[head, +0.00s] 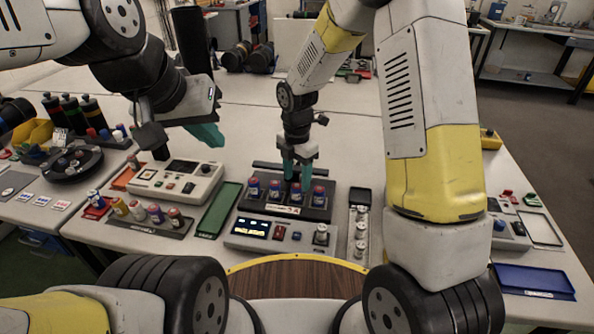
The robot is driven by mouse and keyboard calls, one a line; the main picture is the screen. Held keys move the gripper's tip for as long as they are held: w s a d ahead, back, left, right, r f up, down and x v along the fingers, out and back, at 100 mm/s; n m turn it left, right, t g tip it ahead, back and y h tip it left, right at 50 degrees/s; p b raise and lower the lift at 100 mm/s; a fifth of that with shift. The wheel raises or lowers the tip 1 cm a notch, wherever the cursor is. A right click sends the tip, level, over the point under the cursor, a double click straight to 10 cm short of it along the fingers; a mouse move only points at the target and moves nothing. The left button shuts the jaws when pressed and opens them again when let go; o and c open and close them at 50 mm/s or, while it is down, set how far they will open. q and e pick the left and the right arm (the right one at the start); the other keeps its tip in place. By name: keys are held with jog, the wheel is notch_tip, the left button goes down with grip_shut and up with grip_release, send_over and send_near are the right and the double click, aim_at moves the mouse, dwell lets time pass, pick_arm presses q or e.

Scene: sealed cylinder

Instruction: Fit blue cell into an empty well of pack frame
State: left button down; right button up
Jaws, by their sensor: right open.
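The pack frame (285,212) is a black block at the middle of the table, with several blue-and-red cells standing upright in a row. A blue cell (296,191) in this row is below my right gripper (298,178). That gripper is open, its teal fingers pointing down at the row; I cannot tell whether they touch a cell. My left gripper (205,135) hangs to the left, above and behind the grey instrument, away from the frame. Its teal fingers overlap in this view, so its opening is unclear. Empty wells cannot be made out.
A rack (146,225) with several mixed-colour cells stands at the left. A green tray (219,210) and a grey instrument (178,183) lie left of the frame. A control panel (268,235) is in front, and a narrow tray of metallic cylinders (360,230) is at the right.

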aim_at(297, 185)
jog(key=s+d+r+m+t, duration=0.1)
jog(key=s+d+r+m, duration=0.2)
jog(key=r, duration=0.5)
jog(key=s+d+r+m+t, duration=0.1)
jog(key=d+r+m, duration=0.25)
jog(key=r, duration=0.45)
jog(key=s+d+r+m+t+y, duration=0.1)
jog(key=s+d+r+m+t, duration=0.1)
jog(key=s+m, duration=0.5)
jog(key=s+d+r+m+t+y, duration=0.1)
jog(key=s+d+r+m, duration=0.4)
jog(key=m, duration=0.8)
jog(key=s+r+t, duration=0.1)
jog(key=s+r, duration=0.1)
jog(key=s, duration=0.1)
jog(key=shift+s+d+r, duration=0.15)
jog(key=shift+s+d, duration=0.05)
jog(key=shift+d, duration=0.1)
pick_arm(q)
jog(key=c, duration=2.1)
grip_release()
